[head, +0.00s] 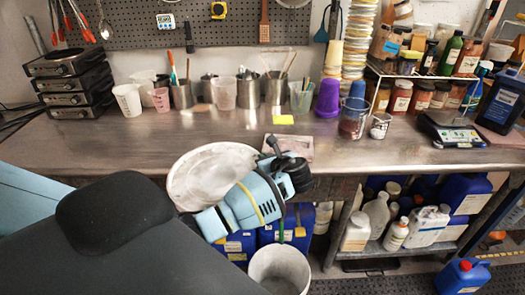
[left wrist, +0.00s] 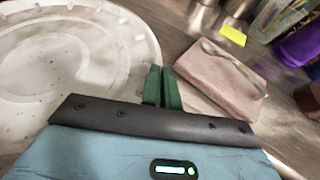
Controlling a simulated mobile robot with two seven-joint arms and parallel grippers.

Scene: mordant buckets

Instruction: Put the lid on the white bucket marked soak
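The round white lid (head: 205,172) is held flat at the counter's front edge and juts out past it. In the left wrist view the lid (left wrist: 75,60) fills the left side. My left gripper (left wrist: 162,87) has its green fingers close together at the lid's right rim, shut on it as far as I can see. In the head view my arm hides the fingertips and part of the lid. A white bucket (head: 280,272) stands open below, in front of the counter, cut by the lower picture edge. No marking on it is readable. My right gripper is not in view.
On the counter (head: 110,150), a pinkish folded cloth (head: 297,147) lies just right of the lid. Cups and metal pots stand along the back. Blue jugs (head: 236,246) stand under the counter behind the bucket. A shelf of bottles (head: 395,232) is right of it.

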